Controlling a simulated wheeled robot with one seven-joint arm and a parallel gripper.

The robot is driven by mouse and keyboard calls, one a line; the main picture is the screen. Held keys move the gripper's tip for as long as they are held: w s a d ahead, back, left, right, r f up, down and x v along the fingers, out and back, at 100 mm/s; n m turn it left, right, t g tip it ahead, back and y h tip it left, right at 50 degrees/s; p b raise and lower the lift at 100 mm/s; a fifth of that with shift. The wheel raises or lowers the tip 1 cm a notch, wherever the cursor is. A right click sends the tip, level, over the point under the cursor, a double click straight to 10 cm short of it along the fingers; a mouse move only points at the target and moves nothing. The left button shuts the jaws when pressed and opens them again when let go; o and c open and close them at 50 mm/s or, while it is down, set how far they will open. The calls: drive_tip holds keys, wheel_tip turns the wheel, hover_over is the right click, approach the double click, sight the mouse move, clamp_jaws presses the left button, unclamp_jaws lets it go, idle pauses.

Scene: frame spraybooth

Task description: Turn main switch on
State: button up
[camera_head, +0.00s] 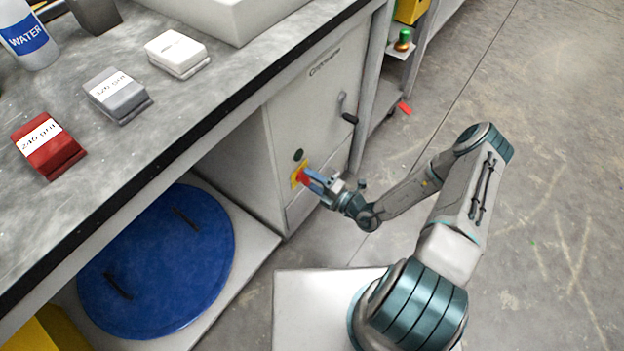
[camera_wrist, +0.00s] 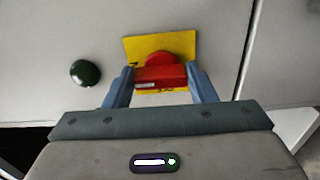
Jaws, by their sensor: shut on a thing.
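The main switch (camera_wrist: 160,74) is a red rotary knob on a yellow plate (camera_wrist: 184,46), mounted on the front of a grey-white cabinet (camera_head: 312,118). My gripper (camera_wrist: 162,82) has its two blue fingers on either side of the red knob's bar, shut on it. The bar lies roughly level in the wrist view. In the head view, my gripper (camera_head: 308,178) reaches the cabinet front from the right and covers part of the switch (camera_head: 302,175). Some of the markings on the plate are hidden by the knob and fingers.
A dark green round button (camera_wrist: 85,72) sits left of the switch. A black-handled crank (camera_head: 349,116) sticks out higher on the cabinet. The grey workbench (camera_head: 200,112) overhangs to the left, with a blue round lid (camera_head: 160,255) below. Open floor (camera_head: 560,150) lies to the right.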

drive_tip(key=shift+s+f, duration=0.1)
drive_tip(key=o, duration=1)
drive_tip(key=p+v, duration=0.2)
drive_tip(key=v, duration=1.1)
drive_tip(key=shift+s+d, duration=0.2)
drive_tip(key=shift+d, duration=0.15)
drive_tip(key=s+r+m+g+h+p, duration=0.2)
drive_tip(key=r+m+p, duration=0.5)
drive_tip(key=r, duration=1.3)
drive_tip(key=s+d+r+m+g+h+p, duration=0.1)
drive_tip(key=s+r+m+g+h+p, duration=0.2)
drive_tip(key=r+m, duration=0.9)
drive_tip(key=s+d+r+m+g+h+p, duration=0.1)
drive_tip(key=r+m+h+p, duration=0.8)
drive_tip(key=r, duration=2.1)
drive_tip(key=shift+s+d+g+p, duration=0.1)
drive_tip(key=shift+s+g+p, duration=0.55)
drive_tip(key=shift+s, duration=0.5)
drive_tip(key=shift+s+d+g+p, duration=0.1)
drive_tip(key=shift+s+g+p, duration=0.35)
drive_tip(key=shift+s+p, duration=0.5)
